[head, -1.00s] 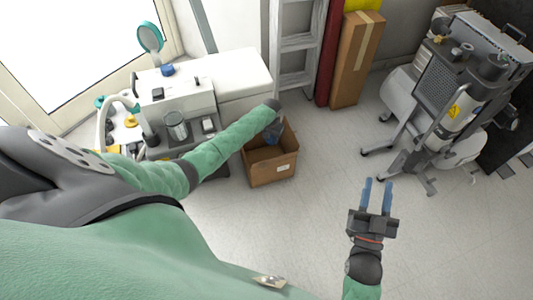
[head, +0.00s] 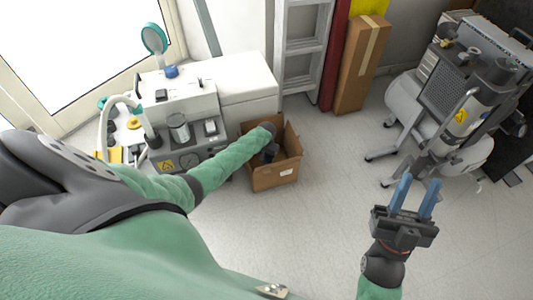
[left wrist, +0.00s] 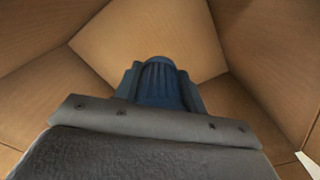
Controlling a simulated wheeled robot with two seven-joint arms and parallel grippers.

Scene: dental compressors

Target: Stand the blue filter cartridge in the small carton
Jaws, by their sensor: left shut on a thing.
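The small carton (head: 273,178) stands open on the floor beside the white bench unit. My left gripper (head: 268,153) reaches down inside it, its fingers mostly hidden by the arm and the carton walls. In the left wrist view, the blue filter cartridge (left wrist: 158,84) is between the fingers of my left gripper (left wrist: 160,92), which is shut on it. Its ribbed dark blue end shows, with brown carton walls (left wrist: 205,38) around it. Whether the cartridge touches the carton bottom I cannot tell. My right gripper (head: 415,202) is open and empty above the floor at the right.
A grey and white bench unit (head: 190,150) with a glass jar (head: 178,128) stands left of the carton. A tall carton (head: 360,65) and a ladder (head: 303,45) stand behind. A compressor (head: 445,100) is at the right. The floor (head: 320,215) between is clear.

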